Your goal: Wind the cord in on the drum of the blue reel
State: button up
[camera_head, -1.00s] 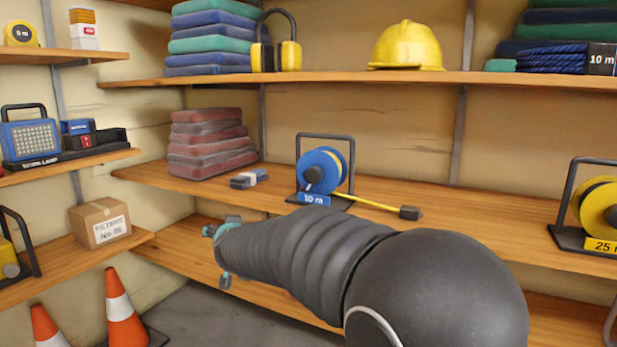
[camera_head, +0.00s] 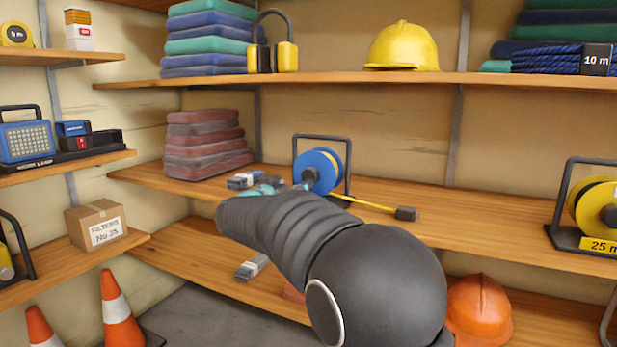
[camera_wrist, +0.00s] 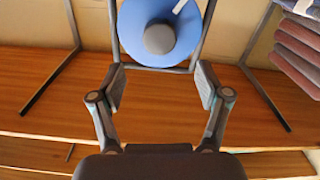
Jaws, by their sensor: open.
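The blue reel (camera_head: 318,170) stands upright in its dark frame on the middle shelf. Its yellow cord (camera_head: 370,204) runs out to the right along the shelf and ends in a black plug (camera_head: 406,213). My gripper (camera_head: 287,187) is just left of the reel in the head view, its fingers partly hidden by my arm. In the wrist view my gripper (camera_wrist: 160,88) is open and empty, with the fingers either side of the lower frame. The blue drum face (camera_wrist: 145,22) with its round grey hub lies beyond the fingertips. The cord does not show there.
A yellow 25 m reel (camera_head: 597,207) stands at the right. The upper shelf (camera_head: 340,77) passes above. An orange helmet (camera_head: 480,308) sits below. The shelf between the reels is mostly clear.

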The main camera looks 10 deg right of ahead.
aim_at(308, 176)
jog(key=x, duration=0.9)
jog(key=shift+w+d, duration=0.15)
jog(key=shift+w, duration=0.1)
jog(key=c, duration=1.2)
